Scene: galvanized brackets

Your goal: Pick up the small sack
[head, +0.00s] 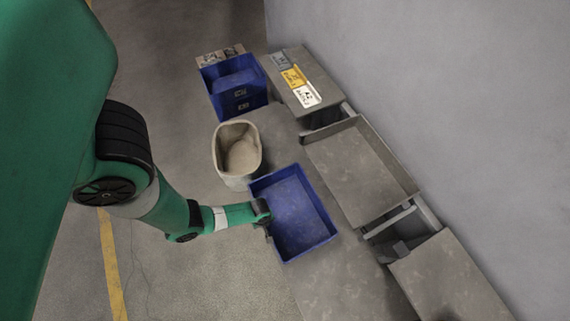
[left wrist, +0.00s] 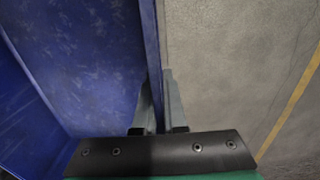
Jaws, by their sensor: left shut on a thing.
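A beige, open-topped, rounded container (head: 238,152), which may be the small sack, stands upright beside the blue bin, up and left of it in the head view. I cannot tell whether it is cloth or rigid. My left gripper (head: 266,212) is at the left wall of the shallow blue bin (head: 300,212), apart from the beige container. In the left wrist view the fingers (left wrist: 156,105) straddle the blue bin's wall (left wrist: 152,45), one inside and one outside, shut on it. The bin looks empty. My right gripper is not in view.
Blue stacked bins (head: 234,88) stand farther back. A grey tray (head: 362,170) and grey boxes line the wall side, one with labels (head: 293,78). The grey surface (head: 335,280) in front of the bin is clear. A yellow floor line (head: 113,265) runs at left.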

